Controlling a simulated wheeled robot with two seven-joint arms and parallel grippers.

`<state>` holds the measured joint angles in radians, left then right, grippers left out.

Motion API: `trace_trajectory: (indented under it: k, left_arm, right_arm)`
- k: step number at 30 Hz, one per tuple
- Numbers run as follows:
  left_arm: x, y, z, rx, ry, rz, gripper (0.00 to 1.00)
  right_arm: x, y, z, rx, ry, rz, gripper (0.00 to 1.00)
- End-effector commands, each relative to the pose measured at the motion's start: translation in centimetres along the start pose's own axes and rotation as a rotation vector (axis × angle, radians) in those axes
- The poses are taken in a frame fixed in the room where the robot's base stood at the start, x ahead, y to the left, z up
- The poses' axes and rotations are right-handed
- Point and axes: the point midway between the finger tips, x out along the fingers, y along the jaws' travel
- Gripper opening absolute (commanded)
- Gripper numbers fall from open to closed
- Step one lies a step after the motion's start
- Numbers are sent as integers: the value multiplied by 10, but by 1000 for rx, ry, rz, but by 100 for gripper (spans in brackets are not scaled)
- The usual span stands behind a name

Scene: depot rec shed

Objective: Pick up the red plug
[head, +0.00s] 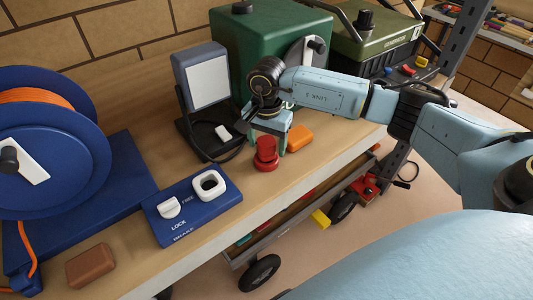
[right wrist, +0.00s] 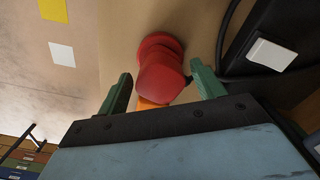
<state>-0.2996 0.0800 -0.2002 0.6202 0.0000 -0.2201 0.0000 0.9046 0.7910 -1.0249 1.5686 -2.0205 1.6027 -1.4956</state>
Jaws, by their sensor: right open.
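The red plug (head: 266,154) stands upright on the wooden bench near its front edge in the head view. In the right wrist view the red plug (right wrist: 161,70) lies ahead of and between the two green fingers. My right gripper (head: 270,138) is open at the plug, its fingers (right wrist: 162,88) apart on either side with gaps showing. I cannot tell whether either finger touches it. My left gripper is in neither view.
An orange block (head: 299,138) sits just beside the plug. A work lamp (head: 205,80) with a dark base stands behind left. A blue panel (head: 190,212) with white knobs, a cable reel (head: 50,140) and a brown block (head: 91,266) are left. A cart is below the bench edge.

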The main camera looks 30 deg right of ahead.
Motion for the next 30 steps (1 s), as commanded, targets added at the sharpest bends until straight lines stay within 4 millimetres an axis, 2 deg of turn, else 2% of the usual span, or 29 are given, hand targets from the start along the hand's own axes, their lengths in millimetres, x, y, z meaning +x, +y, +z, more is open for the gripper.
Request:
trace_trajectory:
  k: [4,15,23,26,30]
  left_arm:
    - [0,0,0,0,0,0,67]
    - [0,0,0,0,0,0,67]
    - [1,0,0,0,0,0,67]
    - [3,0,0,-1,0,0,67]
    - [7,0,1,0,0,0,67]
  right_arm:
    - [0,0,0,0,0,0,66]
    - [-1,0,0,0,0,-1,19]
    - [-5,-1,-1,0,1,-2,19]
    - [-17,-2,-1,-1,2,-6,19]
    - [-45,-2,-1,0,4,-7,19]
